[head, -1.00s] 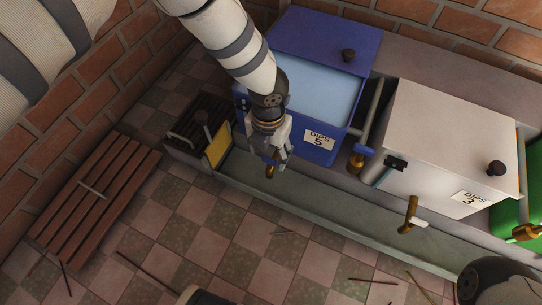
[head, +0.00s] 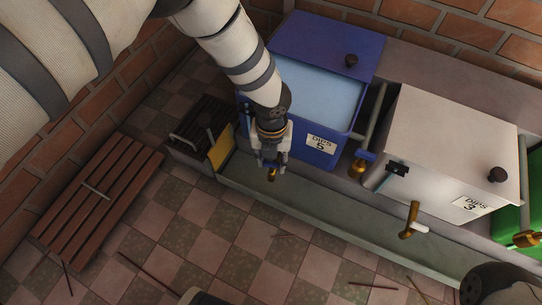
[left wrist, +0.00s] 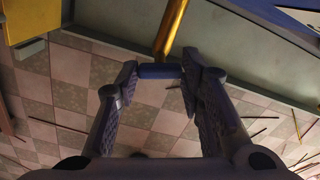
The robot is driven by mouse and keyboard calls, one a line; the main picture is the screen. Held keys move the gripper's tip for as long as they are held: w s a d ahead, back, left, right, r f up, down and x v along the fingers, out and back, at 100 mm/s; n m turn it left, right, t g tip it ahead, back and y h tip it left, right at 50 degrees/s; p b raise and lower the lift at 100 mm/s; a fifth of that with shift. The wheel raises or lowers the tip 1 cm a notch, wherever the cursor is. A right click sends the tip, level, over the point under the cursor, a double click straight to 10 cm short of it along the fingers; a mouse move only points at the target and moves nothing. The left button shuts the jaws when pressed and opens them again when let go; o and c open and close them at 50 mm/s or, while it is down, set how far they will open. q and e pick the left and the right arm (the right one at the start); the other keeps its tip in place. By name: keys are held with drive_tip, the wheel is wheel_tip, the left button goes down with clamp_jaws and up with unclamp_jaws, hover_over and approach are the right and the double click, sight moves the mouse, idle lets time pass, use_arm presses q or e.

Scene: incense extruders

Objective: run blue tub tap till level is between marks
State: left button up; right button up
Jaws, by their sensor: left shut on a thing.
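The blue tub (head: 316,152), labelled DIPS 5, stands against the back wall with its top partly open. Pale blue liquid (head: 318,97) shows inside it. My left gripper (head: 271,168) is low at the tub's front left. In the left wrist view its fingers (left wrist: 160,73) are shut on the blue handle (left wrist: 160,72) of the brass tap (left wrist: 170,30). In the head view only the tap's brass end (head: 271,175) shows below the gripper. I cannot make out level marks on the tub.
A grey trough (head: 300,204) runs in front of the tubs. A white tub (head: 450,140), labelled DIPS 3, stands to the right, with a green tub (head: 534,190) beyond. A yellow panel (head: 221,148) is close left of my gripper. A slatted wooden rack (head: 98,190) lies at left.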

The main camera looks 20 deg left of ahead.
sight(271, 162)
use_arm(q)
drive_tip(key=shift+n, duration=0.4)
drive_tip(key=o, duration=1.2)
drive_tip(key=shift+c, duration=0.2)
wheel_tip(271, 162, up, 12)
